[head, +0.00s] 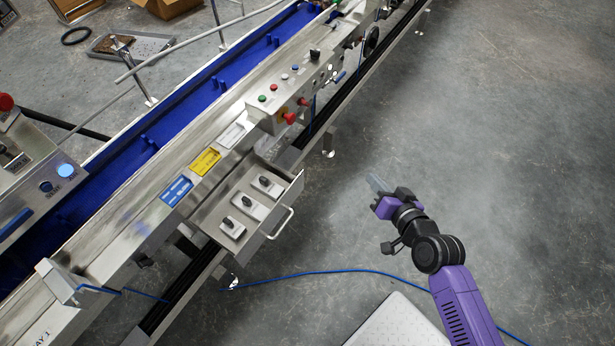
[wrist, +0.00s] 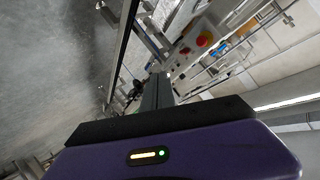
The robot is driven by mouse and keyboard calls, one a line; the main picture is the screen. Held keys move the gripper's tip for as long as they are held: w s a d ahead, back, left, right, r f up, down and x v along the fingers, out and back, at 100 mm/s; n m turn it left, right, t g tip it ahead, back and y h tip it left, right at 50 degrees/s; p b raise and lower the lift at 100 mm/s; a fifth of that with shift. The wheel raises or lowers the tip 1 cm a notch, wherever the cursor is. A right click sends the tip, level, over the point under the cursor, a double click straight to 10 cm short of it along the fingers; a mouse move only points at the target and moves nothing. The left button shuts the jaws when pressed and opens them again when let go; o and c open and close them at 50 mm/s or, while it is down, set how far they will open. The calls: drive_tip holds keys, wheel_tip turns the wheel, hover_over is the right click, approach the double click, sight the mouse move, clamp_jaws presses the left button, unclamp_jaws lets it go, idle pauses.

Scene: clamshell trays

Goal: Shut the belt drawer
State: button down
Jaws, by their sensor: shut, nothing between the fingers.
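The belt drawer (head: 284,206) is a steel drawer pulled out from the side of the conveyor frame. Its front carries a bar handle (head: 281,223), and several black knobs on pale plates sit inside it. My gripper (head: 377,184) is shut and empty, to the right of the drawer and apart from it, over open floor. In the wrist view the closed fingers (wrist: 157,92) point toward the conveyor's control box. A pale steel edge shows at the right of that view, but I cannot tell whether it is the drawer.
The conveyor's blue belt (head: 190,105) runs diagonally behind the drawer. A control box (head: 290,95) with coloured buttons stands just beyond it and also shows in the wrist view (wrist: 195,48). A blue cable (head: 320,271) lies on the floor. Floor between gripper and drawer is clear.

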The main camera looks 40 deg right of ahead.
drive_tip(key=w+d+f+m+y, duration=0.3)
drive_tip(key=w+d+f+m, duration=0.1)
drive_tip(key=w+f, duration=0.15)
drive_tip(key=y, duration=0.5)
approach(299, 177)
drive_tip(key=shift+m+g, duration=0.3)
drive_tip(key=shift+g, duration=0.1)
drive_tip(key=p+x, duration=0.1)
drive_tip(key=x, duration=0.4)
drive_tip(key=shift+w, duration=0.75)
drive_tip(key=w+a+b, duration=0.4)
drive_tip(key=w+b, duration=0.2)
drive_tip(key=w, duration=0.9)
drive_tip(key=shift+w, duration=0.25)
drive_tip(key=shift+a, duration=0.1)
